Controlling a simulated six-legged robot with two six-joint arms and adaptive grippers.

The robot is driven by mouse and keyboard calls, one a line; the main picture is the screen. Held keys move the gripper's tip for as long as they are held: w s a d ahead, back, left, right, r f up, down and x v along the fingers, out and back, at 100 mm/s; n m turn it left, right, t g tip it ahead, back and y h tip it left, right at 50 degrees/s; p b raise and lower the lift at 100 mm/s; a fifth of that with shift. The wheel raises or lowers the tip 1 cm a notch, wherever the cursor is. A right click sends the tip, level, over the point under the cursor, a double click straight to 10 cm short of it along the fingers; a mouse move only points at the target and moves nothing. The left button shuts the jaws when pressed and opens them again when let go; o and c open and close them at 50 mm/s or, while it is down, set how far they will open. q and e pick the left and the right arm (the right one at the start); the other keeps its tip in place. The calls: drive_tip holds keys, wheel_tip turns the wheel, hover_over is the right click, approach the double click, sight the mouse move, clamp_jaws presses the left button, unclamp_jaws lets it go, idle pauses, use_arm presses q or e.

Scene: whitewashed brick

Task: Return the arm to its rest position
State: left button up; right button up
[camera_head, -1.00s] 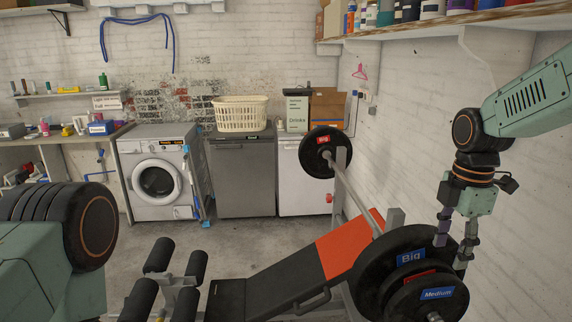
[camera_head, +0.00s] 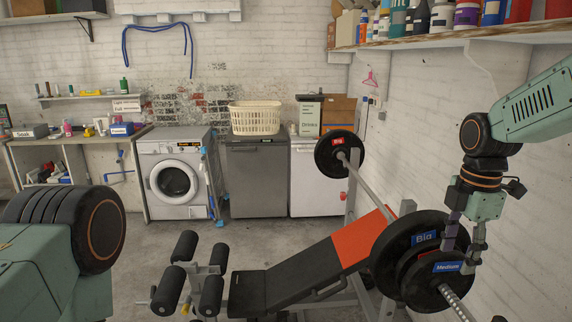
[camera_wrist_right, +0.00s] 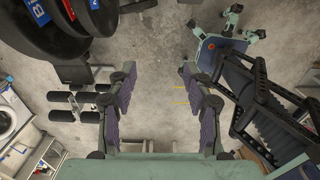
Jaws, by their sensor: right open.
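My right gripper (camera_head: 458,257) hangs pointing down from my right arm at the right of the head view. In that view its fingers overlap the weight plates. In the right wrist view the same gripper (camera_wrist_right: 158,78) is open, with purple-padded fingers apart and only bare concrete floor between them. The black plates show at that view's top left, apart from the fingers. My left arm shows only as its shoulder part at lower left of the head view. The left gripper is out of sight.
A weight bench (camera_head: 300,280) with a barbell, its plates (camera_head: 405,235) marked Big and Medium, stands close in front. A shelf (camera_head: 470,38) with bottles runs along the right wall. A washing machine (camera_head: 178,188) and laundry basket (camera_head: 254,119) are at the back. Floor (camera_head: 150,245) is open left of the bench.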

drive_tip(key=w+a+f+m+t, duration=0.3)
drive_tip(key=w+f+m+t, duration=0.15)
drive_tip(key=m, duration=0.35)
drive_tip(key=s+a+f+m+b, duration=0.2)
drive_tip(key=s+f+m+b, duration=0.2)
drive_tip(key=f, duration=0.7)
drive_tip(key=s+a+f+m+b, duration=0.3)
drive_tip(key=s+f+m, duration=0.15)
drive_tip(key=f, duration=0.75)
use_arm(q)
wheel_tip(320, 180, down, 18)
drive_tip(key=b, duration=1)
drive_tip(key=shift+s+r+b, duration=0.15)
drive_tip(key=shift+b, duration=0.2)
use_arm(e)
drive_tip(key=s+f+m+g, duration=0.1)
drive_tip(key=s+f+g, duration=0.1)
drive_tip(key=s+f, duration=0.9)
drive_tip(key=s+a+f+m+g, duration=0.1)
drive_tip(key=s+f+g, duration=0.1)
drive_tip(key=s+f, duration=0.9)
drive_tip(key=s, duration=0.8)
drive_tip(key=shift+s+f+m+g, duration=0.3)
drive_tip(key=shift+f+m+g, duration=0.05)
drive_tip(key=shift+f, duration=0.05)
drive_tip(key=shift+w, duration=0.15)
